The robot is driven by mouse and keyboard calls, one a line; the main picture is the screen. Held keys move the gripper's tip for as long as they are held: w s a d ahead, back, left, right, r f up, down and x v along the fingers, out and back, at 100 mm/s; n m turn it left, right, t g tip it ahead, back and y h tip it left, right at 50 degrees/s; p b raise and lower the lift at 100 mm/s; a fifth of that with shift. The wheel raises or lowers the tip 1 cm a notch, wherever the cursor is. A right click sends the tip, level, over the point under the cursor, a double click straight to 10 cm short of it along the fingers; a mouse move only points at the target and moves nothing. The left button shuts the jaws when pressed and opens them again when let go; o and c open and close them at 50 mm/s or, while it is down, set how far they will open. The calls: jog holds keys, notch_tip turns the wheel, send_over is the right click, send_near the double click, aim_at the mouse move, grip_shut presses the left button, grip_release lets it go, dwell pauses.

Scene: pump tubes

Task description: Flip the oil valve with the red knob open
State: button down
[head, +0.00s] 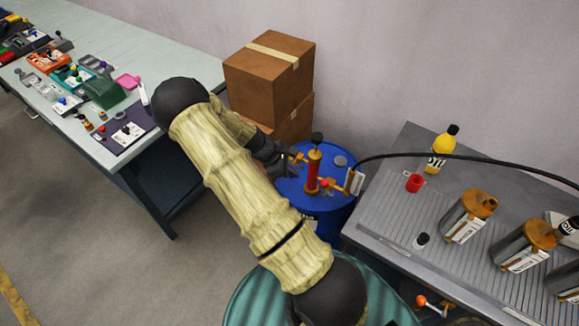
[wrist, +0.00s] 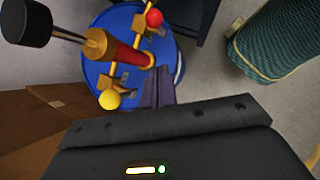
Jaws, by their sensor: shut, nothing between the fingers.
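The oil pump with a red body (head: 313,172) and black handle stands on a blue drum (head: 330,207); the pump also shows in the wrist view (wrist: 128,55). The valve's red knob (wrist: 154,18) sits on a brass fitting on the pump's far side in the wrist view. A yellow knob (wrist: 110,99) sits on the opposite fitting, nearer my fingers. My gripper (wrist: 158,76) is shut and empty beside the pump, apart from the red knob. In the head view my gripper (head: 286,164) is left of the pump, partly hidden by my arm. I cannot tell the valve's setting.
Cardboard boxes (head: 268,75) stand behind the drum. A black hose (head: 450,155) runs right over a grey bench (head: 400,210) with several oil cans and a bottle. A cluttered table (head: 170,60) is at left. A green ribbed barrel (head: 240,303) stands in front.

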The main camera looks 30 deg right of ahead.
aim_at(324, 188)
jog(key=s+d+f+p, duration=0.2)
jog(key=s+d+f, duration=0.1)
jog(key=d+f, duration=0.2)
jog(key=shift+s+d+f, duration=0.2)
jog(key=shift+s+d, duration=0.05)
jog(key=shift+d, duration=0.3)
jog(key=shift+r, duration=0.1)
jog(key=shift+s, duration=0.1)
